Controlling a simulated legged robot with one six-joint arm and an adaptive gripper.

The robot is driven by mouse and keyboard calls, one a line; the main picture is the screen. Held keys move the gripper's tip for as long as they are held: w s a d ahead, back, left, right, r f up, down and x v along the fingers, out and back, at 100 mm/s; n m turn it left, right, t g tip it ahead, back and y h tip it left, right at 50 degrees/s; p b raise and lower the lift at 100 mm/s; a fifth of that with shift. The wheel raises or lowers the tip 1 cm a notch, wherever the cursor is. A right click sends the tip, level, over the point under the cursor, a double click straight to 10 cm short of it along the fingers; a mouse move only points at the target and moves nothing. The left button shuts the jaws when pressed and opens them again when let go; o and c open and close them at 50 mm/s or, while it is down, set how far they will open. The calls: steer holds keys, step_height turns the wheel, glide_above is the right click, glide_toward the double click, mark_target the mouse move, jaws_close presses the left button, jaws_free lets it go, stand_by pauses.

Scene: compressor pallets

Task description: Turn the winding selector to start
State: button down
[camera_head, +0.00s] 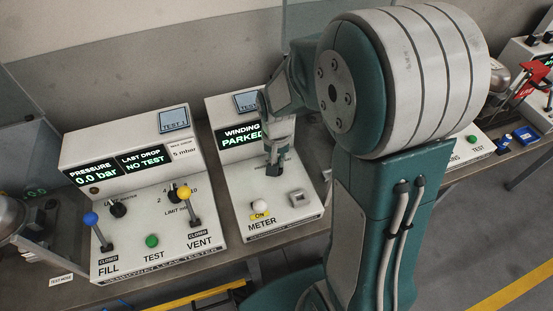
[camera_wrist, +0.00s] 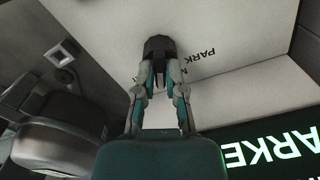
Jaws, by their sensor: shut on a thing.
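The winding meter box (camera_head: 284,205) is a white console with a sloped front, and its screen (camera_head: 238,139) reads "WINDING PARKED". The winding selector (camera_wrist: 159,45) is a black knob on that panel, with the printed word "PARK" beside it in the wrist view. My gripper (camera_wrist: 160,62) is shut on the knob, its two fingers on either side of it. In the head view my gripper (camera_head: 274,165) comes down on the panel below the screen and mostly hides the knob. Which way the knob points cannot be told.
The leak tester (camera_head: 132,200), with blue and yellow levers, stands to the left.

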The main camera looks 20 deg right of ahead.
steer(key=m, duration=0.5)
steer(key=shift+m, duration=0.3)
stand_by(0.4)
steer(key=c, duration=0.7)
jaws_free()
steer(key=shift+a, duration=0.1)
step_height(320, 180, up, 12)
steer(key=shift+f, duration=0.1)
